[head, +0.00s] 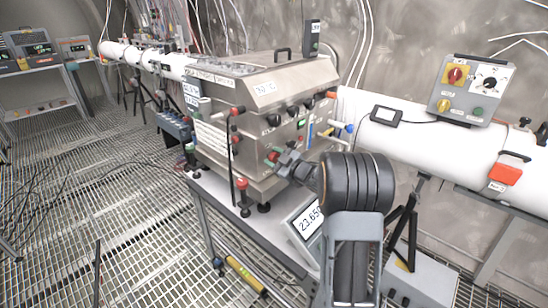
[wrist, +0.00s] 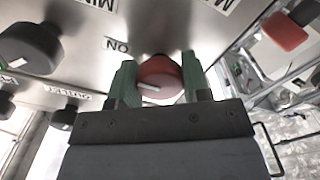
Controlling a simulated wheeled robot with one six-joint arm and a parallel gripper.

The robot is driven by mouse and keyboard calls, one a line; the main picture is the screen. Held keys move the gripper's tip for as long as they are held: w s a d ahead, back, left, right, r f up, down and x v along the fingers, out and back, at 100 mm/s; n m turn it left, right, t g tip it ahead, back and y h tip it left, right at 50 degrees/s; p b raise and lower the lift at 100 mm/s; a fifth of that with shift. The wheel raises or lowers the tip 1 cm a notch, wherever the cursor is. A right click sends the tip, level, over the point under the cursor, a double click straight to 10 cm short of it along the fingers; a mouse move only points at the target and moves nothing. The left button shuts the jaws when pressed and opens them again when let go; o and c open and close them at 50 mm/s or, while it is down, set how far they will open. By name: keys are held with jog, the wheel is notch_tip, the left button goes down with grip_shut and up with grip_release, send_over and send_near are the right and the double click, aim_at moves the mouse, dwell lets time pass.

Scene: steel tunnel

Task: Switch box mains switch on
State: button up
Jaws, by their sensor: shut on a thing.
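The steel switch box (head: 262,88) stands on a bench in the middle of the head view, with a row of dark knobs on its front. My gripper (head: 273,157) is at the lower front of this box. In the wrist view, my gripper's green fingers (wrist: 155,80) are shut on a red rotary switch (wrist: 158,72), one finger on each side. The switch's white mark points left in that view. An ON label (wrist: 118,45), upside down, lies to the upper left of the switch.
Dark knobs (wrist: 30,47) sit left of the switch in the wrist view. At right, a white pipe (head: 420,130) carries a grey control box (head: 468,92) and a red block (head: 505,173). Grating floor lies open at left.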

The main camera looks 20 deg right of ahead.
aim_at(268, 146)
jog(key=shift+f, duration=0.1)
dwell(0.4)
jog(key=o, duration=0.9)
jog(key=shift+r, duration=0.2)
jog(key=shift+r, duration=0.3)
notch_tip(268, 146, up, 3)
jog(key=shift+s+f, duration=0.1)
jog(key=shift+s, duration=0.05)
jog(key=s+a+r, duration=0.1)
jog(key=s+r, duration=0.2)
jog(key=s, duration=0.1)
jog(key=s+r, duration=0.3)
jog(key=s, duration=0.2)
jog(key=s+a+r, duration=0.1)
jog(key=s+r, duration=0.2)
jog(key=s, duration=0.1)
jog(key=shift+s+a+r, duration=0.15)
jog(key=shift+s+a, duration=0.1)
jog(key=shift+a, duration=0.1)
